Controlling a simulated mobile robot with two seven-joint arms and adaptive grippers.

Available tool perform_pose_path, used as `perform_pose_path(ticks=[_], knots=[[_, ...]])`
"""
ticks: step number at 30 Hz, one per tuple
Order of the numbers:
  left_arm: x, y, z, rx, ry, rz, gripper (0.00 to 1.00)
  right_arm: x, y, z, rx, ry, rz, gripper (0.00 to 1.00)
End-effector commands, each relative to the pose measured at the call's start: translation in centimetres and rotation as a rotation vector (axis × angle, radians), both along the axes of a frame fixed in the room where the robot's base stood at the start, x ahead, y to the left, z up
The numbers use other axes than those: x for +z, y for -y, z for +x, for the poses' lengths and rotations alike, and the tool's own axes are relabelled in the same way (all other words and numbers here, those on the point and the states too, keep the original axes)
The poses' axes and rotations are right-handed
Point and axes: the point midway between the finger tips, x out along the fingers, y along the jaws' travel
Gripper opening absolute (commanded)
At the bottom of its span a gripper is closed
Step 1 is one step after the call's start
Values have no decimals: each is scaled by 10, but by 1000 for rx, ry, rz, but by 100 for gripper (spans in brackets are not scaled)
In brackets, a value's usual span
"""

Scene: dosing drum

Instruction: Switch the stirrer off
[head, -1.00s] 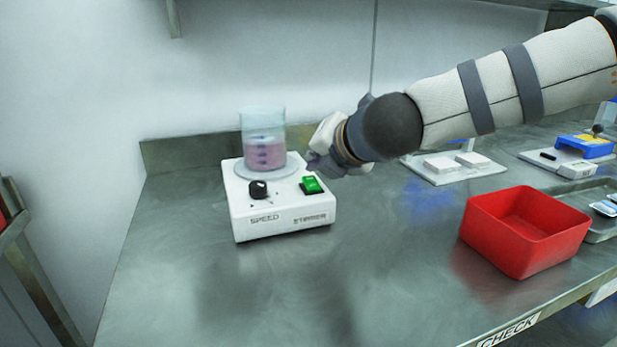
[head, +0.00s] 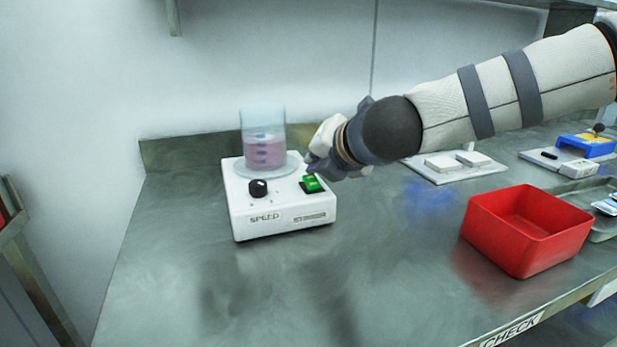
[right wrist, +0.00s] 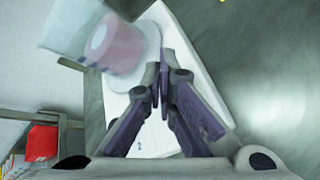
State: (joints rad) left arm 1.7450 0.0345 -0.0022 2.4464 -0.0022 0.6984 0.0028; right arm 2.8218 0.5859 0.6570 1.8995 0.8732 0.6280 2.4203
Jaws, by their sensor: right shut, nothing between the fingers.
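The white stirrer (head: 280,221) stands on the steel bench with a black speed knob (head: 258,188) and a green rocker switch (head: 312,184) on its top. A glass beaker of pink liquid (head: 263,150) stands on its round plate, and it also shows in the right wrist view (right wrist: 115,45). My right gripper (head: 312,168) is just behind and above the green switch. In the right wrist view its fingers (right wrist: 160,75) are shut and empty over the stirrer's top. They hide the switch there, and I cannot tell whether they touch it. My left gripper is not in view.
A red open bin (head: 527,232) stands at the right of the bench. The bench front and middle are clear. The wall is close behind the stirrer.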

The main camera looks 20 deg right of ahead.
Motion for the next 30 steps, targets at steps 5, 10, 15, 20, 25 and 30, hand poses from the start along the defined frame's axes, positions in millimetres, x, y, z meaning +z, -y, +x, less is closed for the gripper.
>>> perform_pose_path(ticks=[5, 10, 15, 20, 25, 30], knots=[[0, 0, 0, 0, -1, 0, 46, -1, 0, 0, -1, 1, 0, 0], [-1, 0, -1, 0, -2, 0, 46, -1, 0, 0, -1, 1, 0, 0], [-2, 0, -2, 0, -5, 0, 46, -3, 0, 1, -1, -1, 0, 0], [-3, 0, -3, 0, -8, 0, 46, -5, 0, 1, -1, -1, -1, 0], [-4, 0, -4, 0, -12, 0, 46, -8, 0, 2, -1, -1, -1, 0], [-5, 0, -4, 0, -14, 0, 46, -9, 0, 2, -1, -1, 0, 0]])
